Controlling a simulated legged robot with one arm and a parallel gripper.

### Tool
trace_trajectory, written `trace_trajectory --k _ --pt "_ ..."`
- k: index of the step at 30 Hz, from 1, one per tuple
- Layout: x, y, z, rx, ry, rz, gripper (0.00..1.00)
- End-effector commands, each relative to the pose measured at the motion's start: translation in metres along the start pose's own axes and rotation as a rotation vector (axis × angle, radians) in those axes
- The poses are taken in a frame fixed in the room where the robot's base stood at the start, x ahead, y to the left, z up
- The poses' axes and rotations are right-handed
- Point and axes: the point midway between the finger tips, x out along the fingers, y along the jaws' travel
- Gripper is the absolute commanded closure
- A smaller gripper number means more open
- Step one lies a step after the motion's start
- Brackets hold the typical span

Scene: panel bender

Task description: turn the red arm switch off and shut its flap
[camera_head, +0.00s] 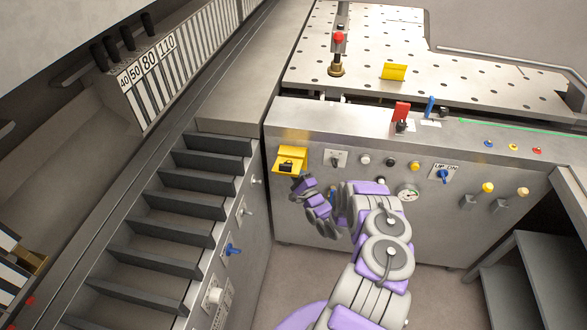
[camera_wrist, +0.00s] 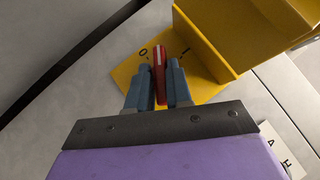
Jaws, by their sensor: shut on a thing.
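The red arm switch (camera_wrist: 159,72) is a red lever on a yellow plate (camera_wrist: 125,73) in the wrist view. The plate has an O mark left of the lever and an I mark right of it. The lever's tip shows between the marks, somewhat closer to the O. The yellow flap (camera_wrist: 245,30) stands open at upper right. In the head view the yellow flap and plate (camera_head: 292,153) are at the panel's left end, with my gripper (camera_head: 298,180) just below; the red lever is hidden there.
A red guard (camera_head: 401,112) and a blue lever (camera_head: 430,105) stand on the console top. Knobs, a gauge (camera_head: 408,193) and a blue UP/DN switch (camera_head: 444,176) lie right along the front panel. Grey steps (camera_head: 185,205) are at left. Floor is clear before the panel.

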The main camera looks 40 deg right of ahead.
Motion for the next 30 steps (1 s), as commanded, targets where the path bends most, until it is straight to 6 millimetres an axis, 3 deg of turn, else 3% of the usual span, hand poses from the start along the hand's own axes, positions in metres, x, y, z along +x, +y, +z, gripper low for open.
trace_trajectory --k 14,30 --pt "0.0002 -0.0003 0.0017 -0.066 -0.002 0.075 1.0" --pt "0.0003 -0.003 0.0028 -0.306 -0.002 0.315 1.0"
